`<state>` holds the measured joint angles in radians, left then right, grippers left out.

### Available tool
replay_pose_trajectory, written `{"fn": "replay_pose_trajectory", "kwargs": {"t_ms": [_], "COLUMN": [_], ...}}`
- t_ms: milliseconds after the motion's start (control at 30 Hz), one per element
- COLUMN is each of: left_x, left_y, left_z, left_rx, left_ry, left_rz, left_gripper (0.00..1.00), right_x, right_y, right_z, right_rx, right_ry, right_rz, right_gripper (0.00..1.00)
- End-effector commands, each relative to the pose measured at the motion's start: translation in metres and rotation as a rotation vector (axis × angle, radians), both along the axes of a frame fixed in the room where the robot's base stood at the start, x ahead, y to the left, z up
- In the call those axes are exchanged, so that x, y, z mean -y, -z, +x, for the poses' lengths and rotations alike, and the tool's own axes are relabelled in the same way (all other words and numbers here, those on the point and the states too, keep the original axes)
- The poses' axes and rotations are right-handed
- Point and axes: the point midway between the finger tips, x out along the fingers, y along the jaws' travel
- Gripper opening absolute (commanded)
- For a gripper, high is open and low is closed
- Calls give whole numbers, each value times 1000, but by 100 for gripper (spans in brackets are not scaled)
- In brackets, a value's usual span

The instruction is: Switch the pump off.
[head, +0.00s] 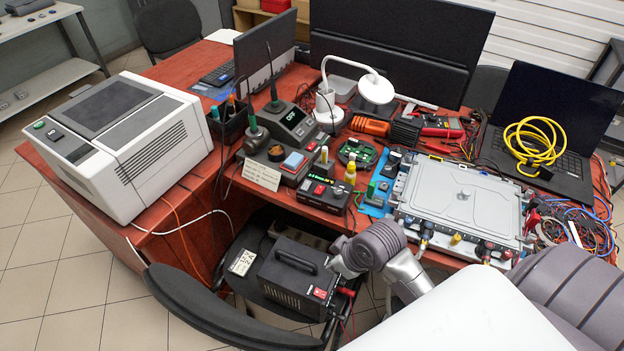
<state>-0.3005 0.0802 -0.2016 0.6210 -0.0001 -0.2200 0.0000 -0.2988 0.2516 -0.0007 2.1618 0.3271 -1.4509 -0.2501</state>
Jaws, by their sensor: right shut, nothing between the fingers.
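A black box with a carry handle (290,275) sits on the seat of a chair in front of the table. It has a red rocker switch (320,293) on its right front face. I cannot tell for certain that this box is the pump, nor which way the switch is set. My right gripper (338,268) is shut and empty, just above and right of the box, close to the switch but seemingly apart from it. Its fingertips are small and partly hidden in this view. My left gripper is not in view.
The red table (170,225) is crowded: a white machine (120,140), a soldering station (297,125), a small unit with a display (325,193), a silver plate with fittings (460,205) and a laptop (545,130). The chair's black backrest (215,310) curves in front of the box.

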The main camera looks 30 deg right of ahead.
Motion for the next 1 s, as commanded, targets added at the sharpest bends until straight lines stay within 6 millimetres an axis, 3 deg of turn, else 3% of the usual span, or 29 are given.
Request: {"fn": "replay_pose_trajectory", "kwargs": {"t_ms": [33, 300, 433, 633, 1000], "left_x": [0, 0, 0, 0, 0], "left_y": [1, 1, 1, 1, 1], "left_z": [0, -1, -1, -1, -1], "left_rx": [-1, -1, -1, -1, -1], "left_ry": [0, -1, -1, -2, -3], "left_rz": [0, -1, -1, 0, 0], "left_gripper": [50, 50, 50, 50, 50], "right_x": [10, 64, 87, 103, 104], "right_y": [-11, -78, -112, -139, -140], "right_z": [19, 118, 151, 172, 174], "right_rx": [31, 217, 307, 377, 383], "right_ry": [-32, -196, -237, -264, -265], "right_rz": [2, 55, 82, 103, 105], "right_gripper": [0, 0, 0, 0, 0]}}
